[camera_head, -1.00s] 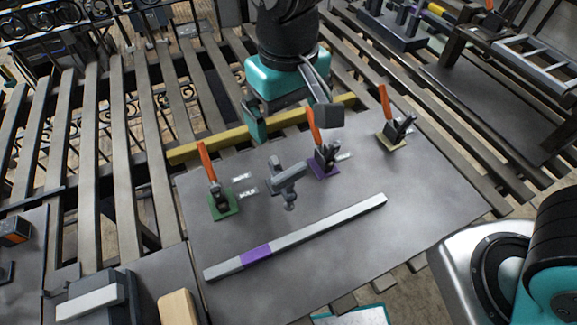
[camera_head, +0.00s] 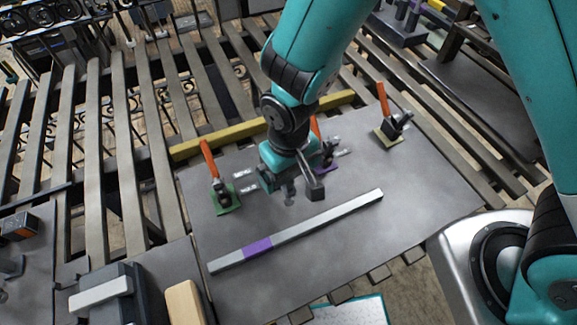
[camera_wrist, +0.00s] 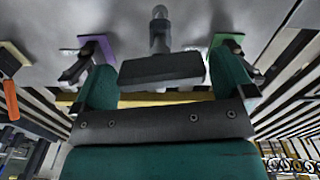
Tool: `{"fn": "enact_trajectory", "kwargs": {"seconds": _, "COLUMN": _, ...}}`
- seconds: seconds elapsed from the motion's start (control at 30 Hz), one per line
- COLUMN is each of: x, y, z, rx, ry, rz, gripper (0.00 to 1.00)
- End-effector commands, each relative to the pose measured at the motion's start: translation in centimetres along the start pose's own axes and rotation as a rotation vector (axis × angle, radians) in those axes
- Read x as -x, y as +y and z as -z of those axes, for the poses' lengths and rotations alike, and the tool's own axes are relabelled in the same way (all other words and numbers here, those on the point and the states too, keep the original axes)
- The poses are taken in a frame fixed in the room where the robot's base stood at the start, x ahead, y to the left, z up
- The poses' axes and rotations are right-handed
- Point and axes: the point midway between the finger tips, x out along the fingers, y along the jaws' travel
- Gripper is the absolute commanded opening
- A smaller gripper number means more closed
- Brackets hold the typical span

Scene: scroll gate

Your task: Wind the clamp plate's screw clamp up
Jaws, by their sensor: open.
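The screw clamp is a dark grey T-shaped handle on a screw, standing on the grey clamp plate (camera_head: 345,235). In the wrist view its crossbar (camera_wrist: 160,69) lies between the two teal fingers of my gripper (camera_wrist: 165,80), with the screw (camera_wrist: 159,30) beyond it.
Toggle clamps with orange handles stand on green (camera_head: 227,199), purple (camera_head: 327,163) and olive (camera_head: 389,135) bases around the handle. A grey bar with a purple band (camera_head: 258,247) lies across the plate in front. A yellow beam (camera_head: 215,143) runs behind. The plate's right front is clear.

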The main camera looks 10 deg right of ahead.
Motion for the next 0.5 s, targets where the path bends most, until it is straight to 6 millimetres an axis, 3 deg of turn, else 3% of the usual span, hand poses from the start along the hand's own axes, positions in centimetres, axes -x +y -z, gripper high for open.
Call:
{"fn": "enact_trajectory", "kwargs": {"seconds": 0.13, "x": 0.01, "y": -0.01, "z": 0.02, "rx": 0.000, "ry": 0.001, "rz": 0.000, "gripper": 1.00}}
{"fn": "enact_trajectory", "kwargs": {"seconds": 0.3, "x": 0.03, "y": -0.01, "z": 0.02, "rx": 0.000, "ry": 0.001, "rz": 0.000, "gripper": 0.63}}
{"fn": "enact_trajectory", "kwargs": {"seconds": 0.5, "x": 0.04, "y": -0.01, "z": 0.03, "rx": 0.006, "ry": 0.001, "rz": 0.000, "gripper": 0.61}}
